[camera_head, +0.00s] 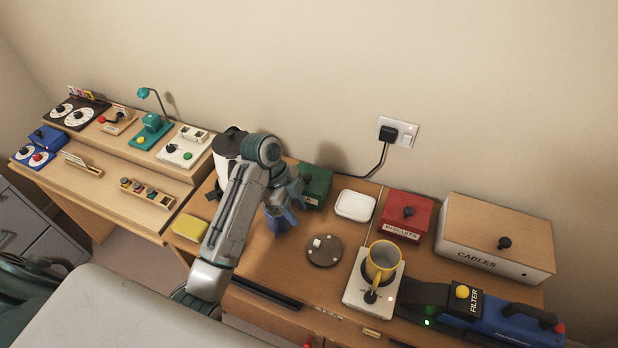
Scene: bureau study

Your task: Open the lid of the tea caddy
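A green box (318,184), which looks like the tea caddy, stands at the back of the desk against the wall. My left arm hides its left part, and I cannot read a label on it. Its lid appears down, though the view of it is partly blocked. My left gripper (281,219) points down just left of and in front of the green box, with blue parts at its end. I cannot tell whether its fingers are apart or touching anything. My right gripper is not in view.
Right of the green box are a white dish (356,205), a red biscuits box (406,216) and a wooden cables box (497,236). In front are a round dark disc (325,251) and a yellow mug (382,262). A white kettle-like vessel (228,147) stands behind my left arm.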

